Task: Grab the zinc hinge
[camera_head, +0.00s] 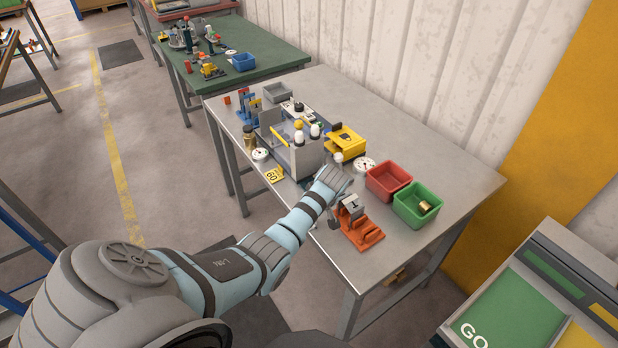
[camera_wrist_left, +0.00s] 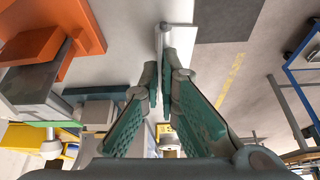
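My left gripper (camera_head: 333,217) is low over the front edge of the grey metal table, just left of the orange fixture (camera_head: 364,238). In the left wrist view its green-padded fingers (camera_wrist_left: 163,84) are nearly together, with a thin pale plate between their tips. This plate, with a small knuckle at its end, looks like the zinc hinge (camera_wrist_left: 163,38); the fingers appear shut on it. Its lower part is hidden between the fingers, and I cannot make it out in the head view. My right gripper is not in view.
A red bin (camera_head: 388,181) and a green bin (camera_head: 419,205) holding a brass-coloured part stand right of the gripper. A grey holder (camera_head: 300,158), a yellow block (camera_head: 345,142) and white dials are behind it. The table's right front is clear.

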